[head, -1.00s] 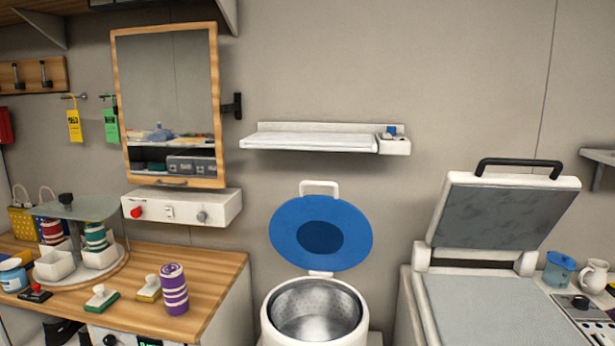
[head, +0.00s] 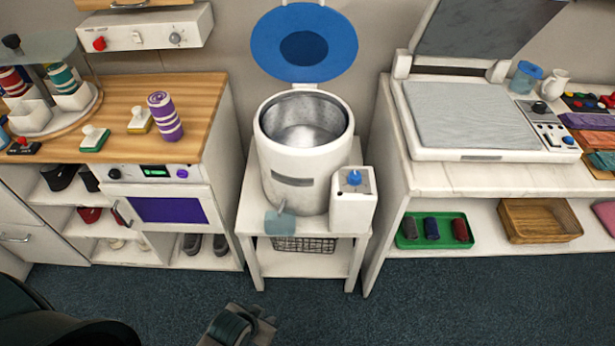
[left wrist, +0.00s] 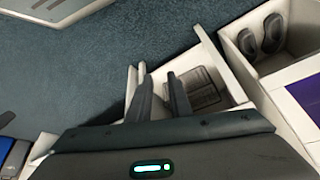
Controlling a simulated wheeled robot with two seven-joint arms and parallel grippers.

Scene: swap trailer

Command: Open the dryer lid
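The dryer appears to be the white drum (head: 290,178) with a bare metal inside, standing on a low white stand. Its round blue lid (head: 335,45) stands raised behind the drum, and the drum's mouth is uncovered. A white box with a blue knob (head: 354,178) sits beside the drum. My left gripper (head: 243,326) is low in front of the stand, well away from the lid. In the left wrist view its two dark fingers (left wrist: 157,73) are apart with nothing between them. My right gripper is not in view.
A wooden-topped counter (head: 205,92) stands left of the drum, with an oven-like front and shoe shelves. A white bench (head: 400,176) on the right holds an opened flat press (head: 475,115). A green tray (head: 434,231) sits on its lower shelf. The dark floor (head: 450,305) in front is clear.

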